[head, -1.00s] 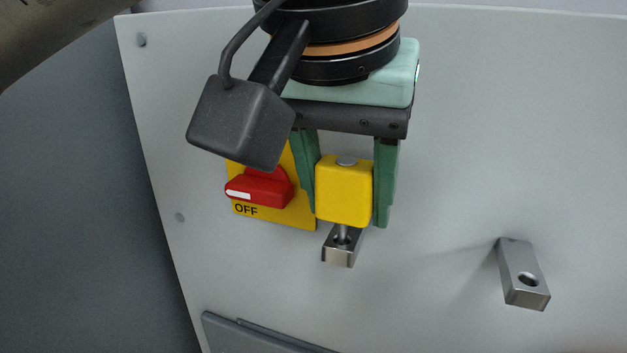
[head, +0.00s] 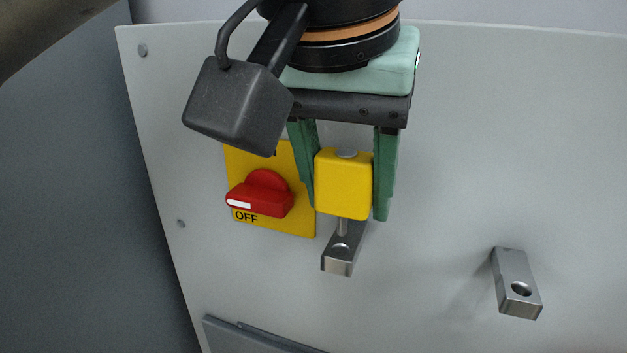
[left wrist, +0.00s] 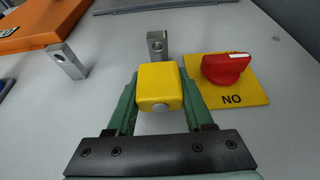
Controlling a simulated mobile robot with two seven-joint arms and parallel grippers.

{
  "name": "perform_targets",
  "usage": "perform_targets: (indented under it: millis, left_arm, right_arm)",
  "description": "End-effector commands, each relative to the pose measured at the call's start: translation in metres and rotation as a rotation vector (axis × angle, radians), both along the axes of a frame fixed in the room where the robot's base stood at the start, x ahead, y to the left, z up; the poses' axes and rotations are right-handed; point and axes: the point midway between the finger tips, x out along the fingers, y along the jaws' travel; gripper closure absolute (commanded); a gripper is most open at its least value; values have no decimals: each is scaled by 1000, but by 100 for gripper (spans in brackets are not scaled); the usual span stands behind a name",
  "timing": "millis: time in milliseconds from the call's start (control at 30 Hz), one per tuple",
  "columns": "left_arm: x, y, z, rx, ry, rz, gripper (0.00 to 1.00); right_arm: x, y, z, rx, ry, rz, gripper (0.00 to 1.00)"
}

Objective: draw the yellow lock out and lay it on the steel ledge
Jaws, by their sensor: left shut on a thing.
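The yellow lock (head: 343,184) is a block with a grey pin that points down toward the steel lug (head: 338,264) beside the switch. More pin shows between lock and lug; I cannot tell whether its tip is still in the lug's hole. My left gripper (head: 343,185) is shut on the lock, with one green finger on each side. In the left wrist view the lock (left wrist: 160,87) sits between the fingers (left wrist: 160,95), with the lug (left wrist: 157,45) behind it. A grey ledge (head: 255,339) shows at the lower left, partly cut off. My right gripper is not in view.
A red switch knob (head: 262,196) on a yellow plate (head: 300,222) is left of the lock, by the word OFF. A second steel lug (head: 518,285) with a hole juts out at the right. The pale panel (head: 460,140) between is clear.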

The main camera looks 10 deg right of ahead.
Motion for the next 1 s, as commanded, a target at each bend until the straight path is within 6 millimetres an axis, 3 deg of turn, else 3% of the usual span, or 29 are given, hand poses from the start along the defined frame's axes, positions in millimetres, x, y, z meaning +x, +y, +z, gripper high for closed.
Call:
perform_targets:
  millis: [567,1000]
  left_arm:
    - [0,0,37,-2,0,1,100]
    - [1,1,40,0,0,2,100]
  right_arm:
    - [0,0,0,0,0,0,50]
    - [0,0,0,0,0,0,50]
